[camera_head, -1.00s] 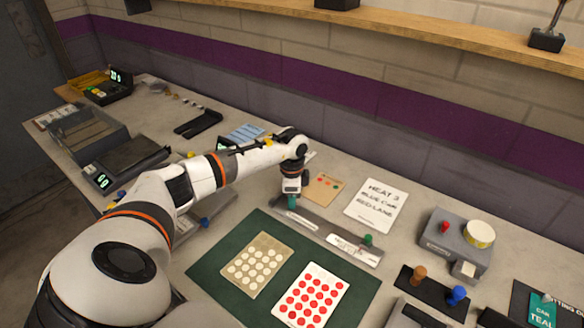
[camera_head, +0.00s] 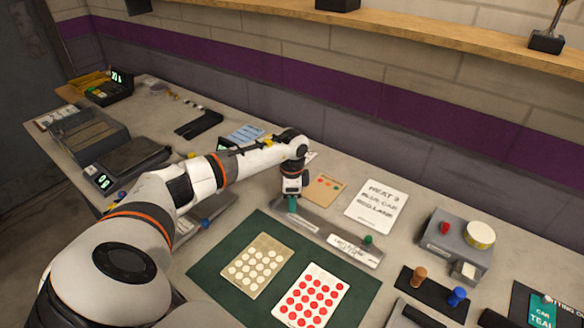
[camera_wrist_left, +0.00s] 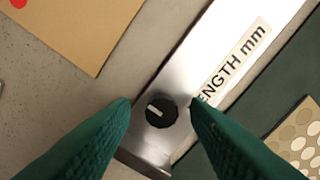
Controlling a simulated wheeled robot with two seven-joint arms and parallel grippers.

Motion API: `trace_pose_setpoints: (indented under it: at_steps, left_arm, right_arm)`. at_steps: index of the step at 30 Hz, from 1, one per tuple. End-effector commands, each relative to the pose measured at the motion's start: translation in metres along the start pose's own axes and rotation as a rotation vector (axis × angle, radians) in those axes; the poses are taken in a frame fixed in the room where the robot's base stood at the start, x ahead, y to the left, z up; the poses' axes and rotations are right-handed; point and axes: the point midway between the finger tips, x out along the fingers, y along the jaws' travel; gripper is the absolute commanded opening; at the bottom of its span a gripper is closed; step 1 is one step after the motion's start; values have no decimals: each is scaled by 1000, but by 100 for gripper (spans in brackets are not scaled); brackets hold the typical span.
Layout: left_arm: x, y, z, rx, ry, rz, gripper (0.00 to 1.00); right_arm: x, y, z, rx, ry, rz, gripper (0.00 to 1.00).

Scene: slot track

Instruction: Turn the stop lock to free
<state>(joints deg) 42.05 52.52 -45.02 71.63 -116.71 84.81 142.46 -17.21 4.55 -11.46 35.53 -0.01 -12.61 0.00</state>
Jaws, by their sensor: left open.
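The stop lock is a small round black knob (camera_wrist_left: 161,112) with a white pointer mark. The bar (camera_head: 325,229) also shows in the head view, where the gripper hides the knob. My left gripper (camera_wrist_left: 160,104) has green fingertips, one on each side of the knob, with a gap showing on both sides. In the head view this gripper (camera_head: 292,204) points down over the bar's left end. My right gripper is not in view.
A green knob (camera_head: 368,239) stands near the bar's right end. A dark green mat (camera_head: 220,269) with dotted cards lies in front. A tan card (camera_head: 324,188) and a white "HEAT 3" sheet (camera_head: 376,206) lie behind. A grey box (camera_head: 455,247) with buttons stands to the right.

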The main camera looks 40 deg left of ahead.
Motion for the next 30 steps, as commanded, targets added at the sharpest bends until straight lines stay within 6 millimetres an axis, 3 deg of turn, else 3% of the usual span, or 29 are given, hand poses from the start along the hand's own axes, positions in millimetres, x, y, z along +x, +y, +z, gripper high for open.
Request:
trace_pose_setpoints:
  at_steps: [5,19,24,30]
  left_arm:
    - [-13,0,0,1,-2,1,43]
    - [-104,1,0,-1,-3,3,43]
    - [-118,1,-1,-2,-1,2,43]
    - [-120,1,-1,-2,-1,1,43]
  right_arm:
    - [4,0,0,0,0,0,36]
    - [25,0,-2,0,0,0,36]
    - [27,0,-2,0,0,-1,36]
    - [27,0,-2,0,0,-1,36]
